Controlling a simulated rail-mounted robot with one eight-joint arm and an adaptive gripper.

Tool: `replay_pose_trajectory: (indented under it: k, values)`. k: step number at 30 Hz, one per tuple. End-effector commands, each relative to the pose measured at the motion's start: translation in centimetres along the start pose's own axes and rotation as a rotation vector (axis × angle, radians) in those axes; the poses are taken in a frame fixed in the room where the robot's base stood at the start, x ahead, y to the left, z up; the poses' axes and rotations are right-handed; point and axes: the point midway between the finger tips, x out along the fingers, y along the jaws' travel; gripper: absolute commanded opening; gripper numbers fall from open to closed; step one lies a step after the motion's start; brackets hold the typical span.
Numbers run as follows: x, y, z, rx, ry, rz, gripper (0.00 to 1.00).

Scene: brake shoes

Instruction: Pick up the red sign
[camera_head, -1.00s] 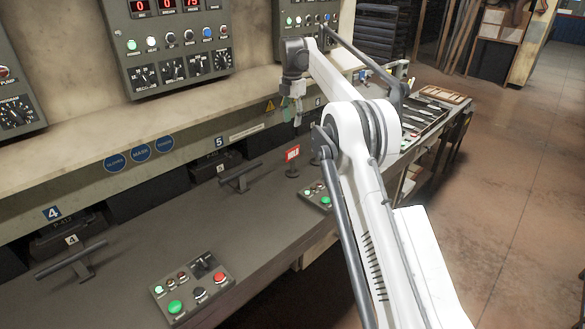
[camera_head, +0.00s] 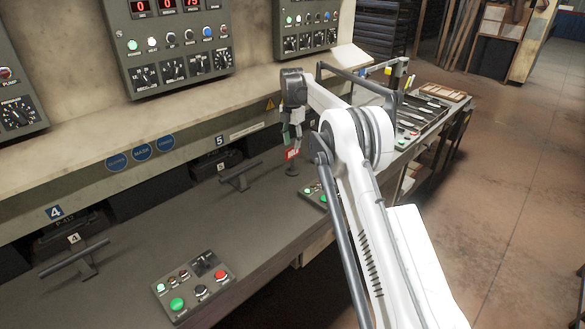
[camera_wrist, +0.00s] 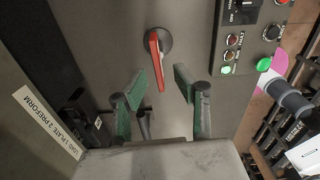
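The red sign (camera_head: 292,153) stands on a small dark round base on the grey workbench, partly hidden behind my gripper in the head view. In the wrist view the red sign (camera_wrist: 156,62) is seen from above as a thin red strip on its round base, ahead of my fingertips and roughly between their lines. My gripper (camera_head: 291,138) points down over the bench at the sign. In the wrist view my gripper (camera_wrist: 158,80) shows two green-padded fingers spread wide apart, with nothing between the pads that they touch.
A control box with buttons (camera_wrist: 250,35) lies right of the sign in the wrist view. A bar handle (camera_head: 240,178) stands left of the sign on the bench. Another control box (camera_head: 195,285) lies nearer. The bench between is clear.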

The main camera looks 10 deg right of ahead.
Motion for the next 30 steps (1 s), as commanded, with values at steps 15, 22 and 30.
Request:
replay_pose_trajectory:
  k: [15,22,30]
  values:
    - [4.3,0.2,0.5,0.0,0.0,0.0,0.29]
    - [4.3,0.2,0.5,0.0,0.0,0.0,0.03]
    - [4.3,0.2,0.5,0.0,0.0,0.0,0.0]
